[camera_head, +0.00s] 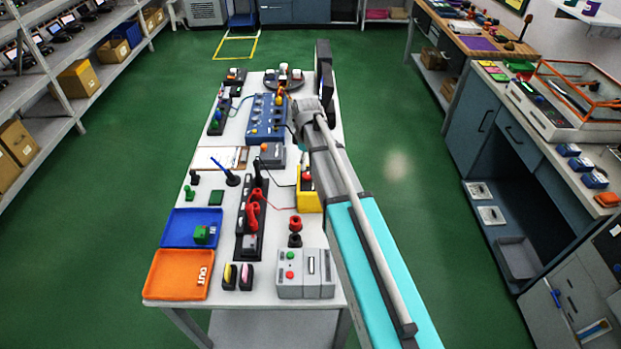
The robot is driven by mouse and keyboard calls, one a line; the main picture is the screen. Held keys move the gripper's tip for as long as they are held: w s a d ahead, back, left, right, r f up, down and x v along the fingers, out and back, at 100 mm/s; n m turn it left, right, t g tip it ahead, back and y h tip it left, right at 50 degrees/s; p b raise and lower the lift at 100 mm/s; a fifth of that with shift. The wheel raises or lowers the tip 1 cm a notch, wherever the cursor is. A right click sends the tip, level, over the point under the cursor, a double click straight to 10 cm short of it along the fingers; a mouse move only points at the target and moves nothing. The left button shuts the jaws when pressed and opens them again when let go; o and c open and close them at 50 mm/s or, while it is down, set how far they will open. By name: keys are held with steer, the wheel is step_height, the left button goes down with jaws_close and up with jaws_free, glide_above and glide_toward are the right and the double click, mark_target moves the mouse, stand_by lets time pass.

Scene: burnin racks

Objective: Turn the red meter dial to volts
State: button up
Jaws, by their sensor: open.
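A yellow-cased instrument (309,202) that looks like the meter stands at the right side of the workbench, partly hidden behind my arm. A small red part (307,178), perhaps its dial, shows at its upper end. It is too small to read a pointer or the volts mark. My arm reaches up the bench's right side. My gripper (324,75), the dark end of the arm, is beyond the meter, apart from it and raised near the bench's far right edge. It is open; its fingertips are not clear, and I see nothing held.
The bench (217,292) also bears a blue tray (178,229), an orange tray (166,278), a black strip with red plugs (240,235), a grey button box (305,285) and a blue knob panel (258,131). Green floor is clear on both sides.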

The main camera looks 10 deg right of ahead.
mark_target(307, 175)
steer(key=shift+f+b, duration=3)
steer(key=shift+f, duration=0.25)
